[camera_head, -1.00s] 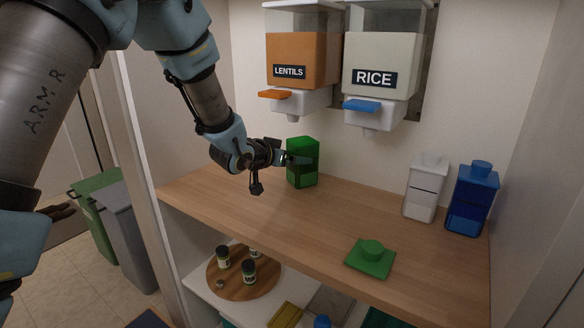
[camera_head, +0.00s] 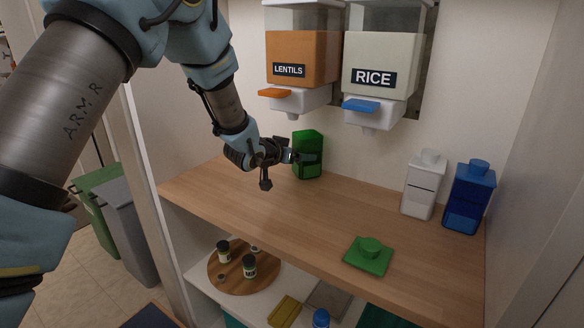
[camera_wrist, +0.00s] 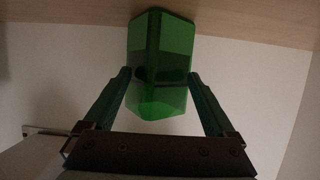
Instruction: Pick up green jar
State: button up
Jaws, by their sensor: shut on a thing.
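The green jar (camera_head: 308,152) is see-through and has no lid on it. It is at the back left of the wooden shelf, below the lentils dispenser. My gripper (camera_head: 305,158) reaches it from the left and is shut on its sides. In the wrist view the green jar (camera_wrist: 160,65) is between the two fingers of my gripper (camera_wrist: 162,82). In the head view the jar looks upright and slightly above the wood, but I cannot tell for sure whether its base touches.
A green lid (camera_head: 368,256) lies at the shelf's front. A white jar (camera_head: 422,187) and a blue jar (camera_head: 469,199) stand at the right. The lentils dispenser (camera_head: 300,58) and rice dispenser (camera_head: 378,67) hang above. The middle of the wooden shelf (camera_head: 350,212) is clear.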

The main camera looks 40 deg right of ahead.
jog(key=shift+d+r, duration=0.15)
jog(key=shift+r, duration=0.1)
grip_shut()
jog(key=shift+s+d+r, duration=0.1)
jog(key=shift+r, duration=0.45)
jog(key=s+a+r+b, duration=0.1)
jog(key=s+a+b, duration=0.1)
jog(key=a, duration=0.7)
jog(key=s+a+r+b, duration=0.1)
jog(key=s+a+b, duration=0.1)
jog(key=a, duration=0.6)
jog(key=shift+s+a+b, duration=0.15)
jog(key=shift+a+b, duration=0.25)
jog(key=shift+b, duration=0.4)
jog(key=c, duration=0.7)
grip_release()
jog(key=shift+c, duration=0.2)
jog(key=o, duration=1.2)
jog(key=shift+o, duration=0.2)
